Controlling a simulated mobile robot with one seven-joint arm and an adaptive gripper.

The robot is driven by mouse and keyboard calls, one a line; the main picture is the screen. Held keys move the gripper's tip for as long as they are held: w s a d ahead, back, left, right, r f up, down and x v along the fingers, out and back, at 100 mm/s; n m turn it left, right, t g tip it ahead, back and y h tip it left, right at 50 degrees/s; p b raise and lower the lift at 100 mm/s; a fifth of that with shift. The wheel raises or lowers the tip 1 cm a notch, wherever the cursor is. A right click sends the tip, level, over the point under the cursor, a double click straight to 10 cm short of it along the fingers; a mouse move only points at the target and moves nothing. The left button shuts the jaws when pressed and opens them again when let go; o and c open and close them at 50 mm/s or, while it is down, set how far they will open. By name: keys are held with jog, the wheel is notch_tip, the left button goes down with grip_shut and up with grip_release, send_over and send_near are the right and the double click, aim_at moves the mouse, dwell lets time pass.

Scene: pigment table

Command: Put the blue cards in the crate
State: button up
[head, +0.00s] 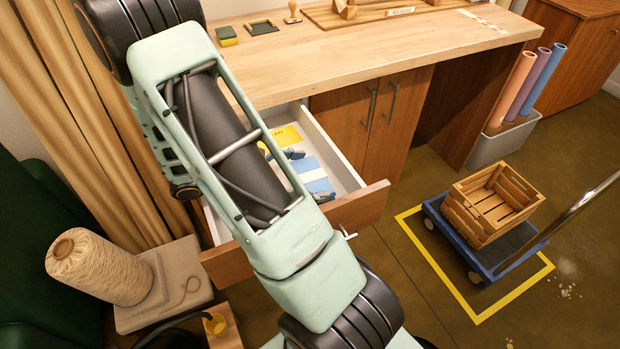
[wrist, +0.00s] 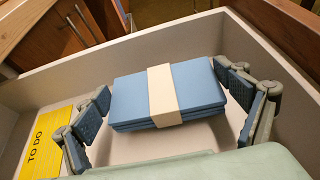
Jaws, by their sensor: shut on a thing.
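The blue cards (wrist: 195,88) are a stack of slabs with a cream band around the middle. They are in the open drawer (head: 344,169), and they also show in the head view (head: 306,164). My gripper (wrist: 168,112) has one finger at each short end of the stack and is shut on it. In the head view, my arm hides most of the gripper. I cannot tell whether the stack touches the drawer floor. The slatted wooden crate (head: 477,217) stands on a blue trolley at the right, and the inside I can see is empty.
A yellow "TO DO" card (wrist: 45,143) lies in the drawer. The drawer walls (wrist: 275,50) rise around my fingers. The trolley (head: 490,262) has a metal handle and sits within yellow floor tape. A worktop (head: 400,55) overhangs the drawer's back. Open floor separates drawer and trolley.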

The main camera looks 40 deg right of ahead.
aim_at(310, 176)
notch_tip(310, 176, up, 8)
jog(key=shift+r+p, duration=0.2)
jog(key=shift+p, duration=0.6)
notch_tip(310, 176, up, 6)
jog(key=p, duration=0.5)
jog(key=w+a+f+n+t+b, duration=0.1)
jog(key=w+a+n+t, duration=0.2)
jog(key=a, duration=0.4)
jog(key=w+a+f+n+t+y+b, duration=0.1)
jog(key=w+a+n+t+b, duration=0.1)
jog(key=w+a+n+t, duration=0.2)
jog(key=w+a+f+n+t+y+b, duration=0.1)
jog(key=w+a+n+t, duration=0.3)
jog(key=w+a, duration=0.4)
jog(key=shift+w+a+f+t+b, duration=0.25)
jog(key=shift+a+t+b, duration=0.15)
jog(key=shift+a, duration=0.15)
jog(key=shift+w+a+f+t+b, duration=0.15)
jog(key=shift+a+f+t+b, duration=0.1)
jog(key=shift+a+t, duration=0.2)
jog(key=shift+r+p, duration=0.55)
jog(key=shift+p, duration=0.1)
notch_tip(310, 176, up, 11)
jog(key=p, duration=1.7)
jog(key=shift+r+p, duration=0.15)
jog(key=shift+p, duration=0.2)
jog(key=shift+s+d, duration=0.1)
jog(key=shift+s, duration=0.1)
